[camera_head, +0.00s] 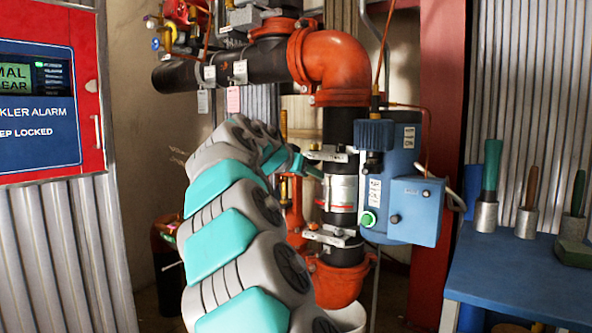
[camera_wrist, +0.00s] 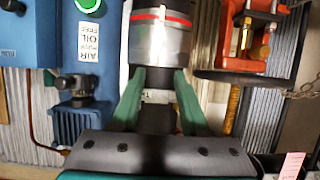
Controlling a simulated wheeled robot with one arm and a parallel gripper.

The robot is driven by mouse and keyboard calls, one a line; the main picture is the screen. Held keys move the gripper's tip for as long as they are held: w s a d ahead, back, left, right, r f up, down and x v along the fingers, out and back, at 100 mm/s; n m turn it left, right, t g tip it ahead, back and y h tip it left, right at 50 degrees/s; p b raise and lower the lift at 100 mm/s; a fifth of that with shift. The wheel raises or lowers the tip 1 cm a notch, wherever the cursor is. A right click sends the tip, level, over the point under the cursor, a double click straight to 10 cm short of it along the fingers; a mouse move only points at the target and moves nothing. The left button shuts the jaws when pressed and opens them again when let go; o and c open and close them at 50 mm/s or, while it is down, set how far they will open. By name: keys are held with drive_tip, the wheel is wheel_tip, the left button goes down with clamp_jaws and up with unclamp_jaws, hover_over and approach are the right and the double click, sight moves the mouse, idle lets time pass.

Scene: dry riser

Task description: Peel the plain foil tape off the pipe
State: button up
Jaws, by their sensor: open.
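Silver foil tape (camera_wrist: 160,47) is wrapped around the black upright pipe (camera_head: 342,126). In the head view the foil (camera_head: 343,187) shows between two pipe clamps. A red stripe (camera_wrist: 160,17) crosses the silver wrap near the top of the wrist view; the foil nearer my gripper is plain. I cannot tell whether these are separate pieces. My gripper (camera_wrist: 158,75) is open, its green fingers on either side of the dark pipe, tips at the near edge of the foil. Contact is unclear. In the head view my arm hides part of the gripper.
A blue box (camera_head: 405,190) with a motor stands close on the pipe's right. Clamps (camera_head: 330,236) and orange fittings (camera_head: 335,280) sit below the foil. A red alarm panel (camera_head: 50,130) is at left. A blue bench (camera_head: 520,275) with tools is at right.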

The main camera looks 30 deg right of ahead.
sight(327, 183)
drive_tip(key=x, duration=0.8)
drive_tip(key=shift+s+f+p, duration=0.1)
drive_tip(key=shift+s+p, duration=0.1)
drive_tip(key=shift+p, duration=0.2)
clamp_jaws()
drive_tip(key=c, duration=0.6)
unclamp_jaws()
drive_tip(key=shift+c, duration=0.2)
clamp_jaws()
drive_tip(key=shift+s+a, duration=0.1)
drive_tip(key=shift+a, duration=0.15)
